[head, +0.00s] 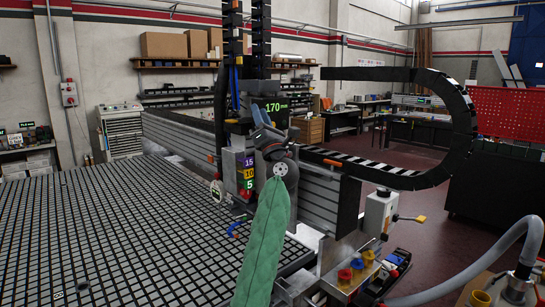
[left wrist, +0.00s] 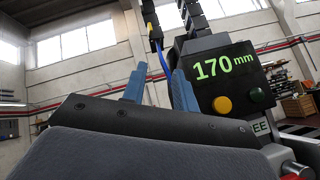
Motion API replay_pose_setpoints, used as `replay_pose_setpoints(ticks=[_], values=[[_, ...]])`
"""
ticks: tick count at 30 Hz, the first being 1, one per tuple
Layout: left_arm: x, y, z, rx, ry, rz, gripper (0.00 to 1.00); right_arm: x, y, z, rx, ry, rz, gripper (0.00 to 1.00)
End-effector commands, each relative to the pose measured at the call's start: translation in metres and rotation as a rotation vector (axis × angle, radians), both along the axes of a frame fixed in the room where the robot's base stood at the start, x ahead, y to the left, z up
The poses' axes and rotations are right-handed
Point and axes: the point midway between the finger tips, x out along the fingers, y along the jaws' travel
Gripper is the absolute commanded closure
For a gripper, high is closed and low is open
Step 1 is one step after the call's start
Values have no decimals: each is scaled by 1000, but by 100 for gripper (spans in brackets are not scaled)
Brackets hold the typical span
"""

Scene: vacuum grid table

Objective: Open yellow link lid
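My left gripper (head: 263,122) is at the end of the green-sleeved arm, raised in front of the gantry. In the left wrist view its two blue fingers (left wrist: 159,88) stand apart with nothing between them. A black cable chain (head: 452,95) curves at the right of the head view, and its lower run reaches back behind the gripper. A small yellow-orange piece (head: 333,162) sits on this lower run, to the right of the gripper and apart from it. I cannot tell whether it is the yellow link lid or whether it is open. My right gripper is not in view.
A display (left wrist: 222,68) reading 170 mm, with yellow and green buttons, stands close behind the fingers. Labels 15, 10 and 5 (head: 249,173) are on the gantry. The black grid table (head: 110,230) is largely clear. A grey hose (head: 480,265) is at lower right.

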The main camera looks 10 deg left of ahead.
Motion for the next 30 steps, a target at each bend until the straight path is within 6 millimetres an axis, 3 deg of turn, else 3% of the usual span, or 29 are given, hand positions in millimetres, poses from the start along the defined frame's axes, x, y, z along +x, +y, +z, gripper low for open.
replay_pose_setpoints(ticks=[18,24,30], values=[[-1,-27,-94,324,132,46,71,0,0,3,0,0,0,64],[0,-32,-113,380,161,52,71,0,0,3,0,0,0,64],[0,-35,-119,401,171,54,71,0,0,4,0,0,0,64]])
